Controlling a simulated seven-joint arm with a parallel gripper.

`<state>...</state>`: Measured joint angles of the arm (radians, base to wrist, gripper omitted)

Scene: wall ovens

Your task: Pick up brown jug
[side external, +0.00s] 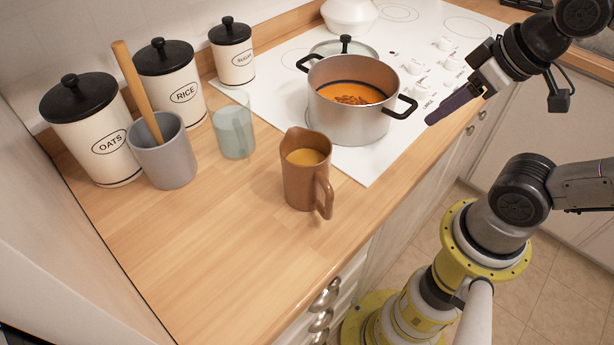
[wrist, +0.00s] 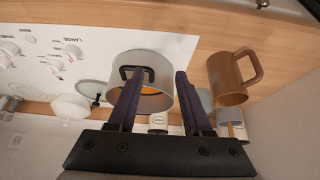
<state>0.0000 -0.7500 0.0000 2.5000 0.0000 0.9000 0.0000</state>
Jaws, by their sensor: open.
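The brown jug (side external: 305,180) stands upright on the wooden counter, with an orange-yellow liquid inside and its handle toward the front right. In the wrist view the brown jug (wrist: 228,80) is right of my fingers, its handle pointing up and right. My gripper (side external: 432,118) is over the front edge of the stove, right of the pot and apart from the jug. In the wrist view my gripper (wrist: 157,75) has its two purple fingers spread, with nothing held between them; the pot shows beyond them.
A steel pot (side external: 352,112) of orange soup with black handles sits on the white stove (side external: 410,45), between jug and gripper at the back. A glass (side external: 234,132), a grey utensil cup (side external: 165,158) and canisters (side external: 92,135) stand left. The front-left counter (side external: 200,260) is clear.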

